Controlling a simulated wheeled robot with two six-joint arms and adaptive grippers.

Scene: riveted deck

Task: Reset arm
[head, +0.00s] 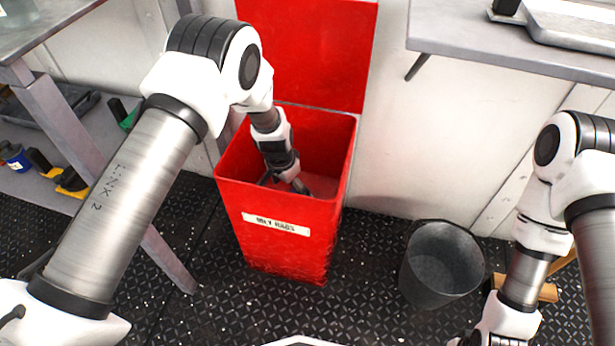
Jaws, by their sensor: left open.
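My left arm reaches from the left over a red bin (262,257) with its lid (320,50) raised against the wall. My left gripper (287,187) points down inside the mouth of the bin, with its fingers apart and nothing seen between them. The bin's front carries a white label that seems to read "oily rags". The deeper bottom of the bin is partly hidden by the gripper and the front wall. My right arm hangs down at the right, and its wrist (500,325) runs out of the bottom of the picture, so its fingers are not seen.
A dark grey bucket (432,290) stands on the black riveted floor (340,310), right of the bin. A wooden piece (548,292) lies behind my right arm. A grey shelf (480,45) juts out at upper right. A bench with a leg (70,125) stands at left.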

